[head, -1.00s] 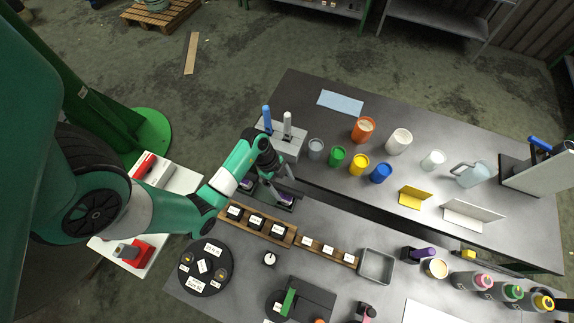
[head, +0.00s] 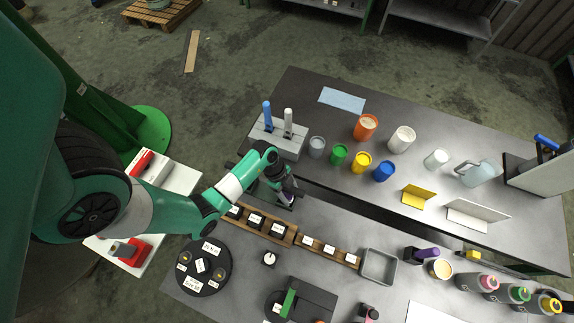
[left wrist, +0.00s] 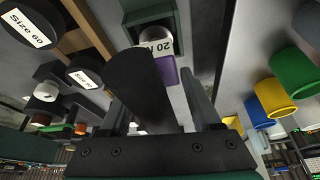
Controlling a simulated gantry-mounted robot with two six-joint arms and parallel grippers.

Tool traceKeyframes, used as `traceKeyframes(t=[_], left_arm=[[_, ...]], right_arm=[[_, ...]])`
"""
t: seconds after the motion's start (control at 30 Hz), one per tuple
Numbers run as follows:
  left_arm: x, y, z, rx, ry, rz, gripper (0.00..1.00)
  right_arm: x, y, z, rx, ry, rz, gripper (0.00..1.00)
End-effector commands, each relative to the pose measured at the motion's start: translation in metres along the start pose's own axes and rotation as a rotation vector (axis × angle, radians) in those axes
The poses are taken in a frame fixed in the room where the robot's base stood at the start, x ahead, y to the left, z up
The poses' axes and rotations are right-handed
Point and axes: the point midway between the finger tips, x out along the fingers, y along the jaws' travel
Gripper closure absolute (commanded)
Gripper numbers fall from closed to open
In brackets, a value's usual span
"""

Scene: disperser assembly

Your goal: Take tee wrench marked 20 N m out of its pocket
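The tee wrench has a purple part (left wrist: 168,72) and a white label reading "20 N", partly cut off, in the left wrist view. Its upper end in that view lies by a dark pocket block (left wrist: 152,18). In the head view its purple part (head: 287,198) shows just under my left gripper (head: 284,192), behind the wooden rack. In the left wrist view the two dark fingers of my left gripper (left wrist: 172,85) stand apart, with the purple part between and beyond them. The near finger hides part of the wrench. I cannot tell whether they touch it. My right gripper is not in view.
A wooden rack (head: 268,229) with labelled black blocks runs in front of the wrench. A grey stand (head: 277,137) with blue and white handles is behind it. Several coloured cups, including a green one (head: 339,154), stand to the right. A grey tray (head: 378,266) is at the rack's end.

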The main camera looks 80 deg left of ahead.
Motion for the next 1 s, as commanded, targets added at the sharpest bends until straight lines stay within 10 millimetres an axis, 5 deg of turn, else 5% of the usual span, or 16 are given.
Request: traceKeyframes(t=[0.03, 0.33, 0.77, 1.0], left_arm=[[0.0, 0.0, 0.0, 0.0, 0.0, 0.0, 0.46], [0.0, 0.0, 0.0, 0.0, 0.0, 0.0, 1.0], [-0.002, -0.001, -0.001, 0.001, 0.001, -0.002, 1.0], [-0.02, -0.001, -0.009, 0.001, 0.002, -0.003, 1.0]], right_arm=[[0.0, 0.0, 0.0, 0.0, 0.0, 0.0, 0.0], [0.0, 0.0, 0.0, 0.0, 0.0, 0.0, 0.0], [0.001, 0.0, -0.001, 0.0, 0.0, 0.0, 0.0], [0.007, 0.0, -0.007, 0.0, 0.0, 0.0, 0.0]])
